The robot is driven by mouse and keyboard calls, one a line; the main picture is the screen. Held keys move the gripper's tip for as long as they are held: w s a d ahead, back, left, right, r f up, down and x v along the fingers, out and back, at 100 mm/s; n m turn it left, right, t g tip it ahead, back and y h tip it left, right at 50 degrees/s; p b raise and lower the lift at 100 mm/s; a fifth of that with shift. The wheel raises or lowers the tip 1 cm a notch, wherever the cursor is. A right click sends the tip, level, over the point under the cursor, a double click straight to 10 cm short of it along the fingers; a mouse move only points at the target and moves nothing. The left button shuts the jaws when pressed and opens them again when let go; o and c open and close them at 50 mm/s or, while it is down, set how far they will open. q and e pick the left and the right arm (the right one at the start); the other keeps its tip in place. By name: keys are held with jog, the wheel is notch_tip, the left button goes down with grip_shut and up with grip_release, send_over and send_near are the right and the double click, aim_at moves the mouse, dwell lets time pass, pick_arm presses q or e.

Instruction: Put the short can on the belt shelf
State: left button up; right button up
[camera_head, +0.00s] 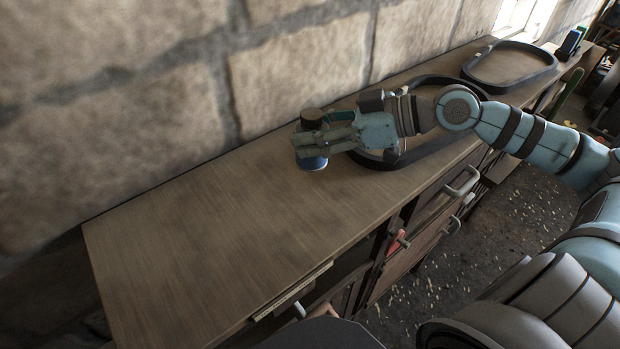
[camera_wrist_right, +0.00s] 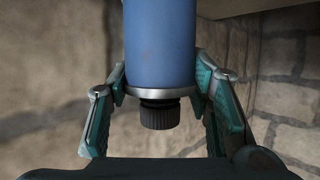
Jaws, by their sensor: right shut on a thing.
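The short can shows in the head view as a dark cap (camera_head: 312,116) on top and a blue body (camera_head: 312,163) below, roughly upright. My right gripper (camera_head: 308,140) is shut around it over the wooden shelf top (camera_head: 210,220), near the wall. In the right wrist view, the blue can (camera_wrist_right: 160,40), with its silver rim and black cap, lies between the two fingers (camera_wrist_right: 160,82). The can's base is close to the wood; I cannot tell whether it touches. The fingers hide its middle in the head view. My left gripper is not in view.
A black belt loop (camera_head: 398,160) lies on the wood just right of the can, partly behind my arm. Another belt (camera_head: 510,66) lies farther right. A stone wall (camera_head: 150,120) runs along the back. The left part of the top is clear. Drawer handles (camera_head: 462,182) stick out in front.

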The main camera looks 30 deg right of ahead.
notch_tip(320, 180, down, 9)
jog(key=shift+f+b, duration=0.1)
jog(key=shift+b, duration=0.35)
jog(key=shift+f, duration=0.15)
jog(key=o, duration=1.2)
